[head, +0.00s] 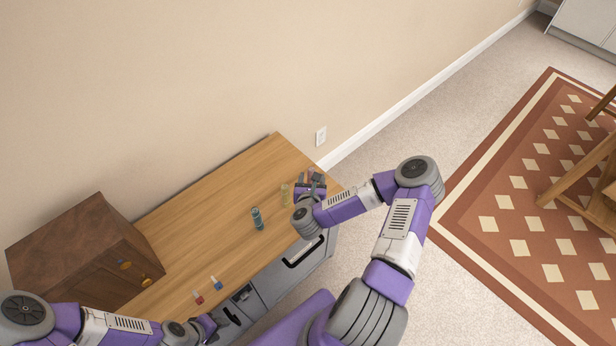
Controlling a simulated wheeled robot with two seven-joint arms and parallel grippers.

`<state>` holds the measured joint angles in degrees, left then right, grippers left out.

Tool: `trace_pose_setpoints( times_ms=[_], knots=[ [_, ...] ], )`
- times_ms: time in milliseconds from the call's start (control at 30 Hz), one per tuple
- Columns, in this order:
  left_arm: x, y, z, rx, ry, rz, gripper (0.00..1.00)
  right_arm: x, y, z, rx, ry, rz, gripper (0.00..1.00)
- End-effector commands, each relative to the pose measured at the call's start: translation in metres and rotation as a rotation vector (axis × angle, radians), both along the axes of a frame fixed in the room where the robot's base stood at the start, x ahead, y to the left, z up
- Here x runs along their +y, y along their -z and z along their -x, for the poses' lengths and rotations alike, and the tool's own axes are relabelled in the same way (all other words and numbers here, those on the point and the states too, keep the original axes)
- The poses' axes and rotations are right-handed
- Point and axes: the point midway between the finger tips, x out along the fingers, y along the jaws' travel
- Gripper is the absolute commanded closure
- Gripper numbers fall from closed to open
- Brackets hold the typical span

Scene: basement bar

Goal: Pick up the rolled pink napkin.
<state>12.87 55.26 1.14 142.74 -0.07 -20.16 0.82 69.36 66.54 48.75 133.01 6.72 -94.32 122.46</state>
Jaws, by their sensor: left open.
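I cannot clearly make out the rolled pink napkin. A small pinkish patch (311,173) shows at the fingers of my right gripper (312,181), too small to identify. My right gripper is over the far right end of the wooden counter (225,205), close to a yellowish glass (285,194). Its wrist hides part of the counter, and whether it holds anything is unclear. My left gripper (209,324) is open, low in the view by the counter's front edge, partly hidden by its own wrist.
A teal patterned glass (257,219) stands mid-counter. A small red item (198,297) and a small blue item (216,283) are near the front edge. A dark wooden cabinet (85,250) occupies the left end. The counter's middle is mostly clear, with a wall behind.

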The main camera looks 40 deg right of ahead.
Motion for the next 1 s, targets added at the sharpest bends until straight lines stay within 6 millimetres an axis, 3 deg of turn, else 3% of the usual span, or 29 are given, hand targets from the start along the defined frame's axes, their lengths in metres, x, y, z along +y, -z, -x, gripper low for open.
trace_pose_setpoints(
  times_ms=[300, 633, 1000],
  knots=[
    [0.000, 0.021, 0.000, -0.001, 0.000, 0.000, 0.57, -0.025, 0.018, -0.034, -0.001, 0.001, 0.002, 0.42],
    [0.000, 0.021, 0.000, -0.001, 0.000, 0.000, 0.57, -0.029, 0.019, -0.040, 0.000, -0.003, 0.001, 0.42],
    [0.000, 0.021, 0.000, -0.001, 0.000, 0.000, 0.57, -0.029, 0.019, -0.039, 0.001, -0.003, 0.001, 0.97]
  ],
)
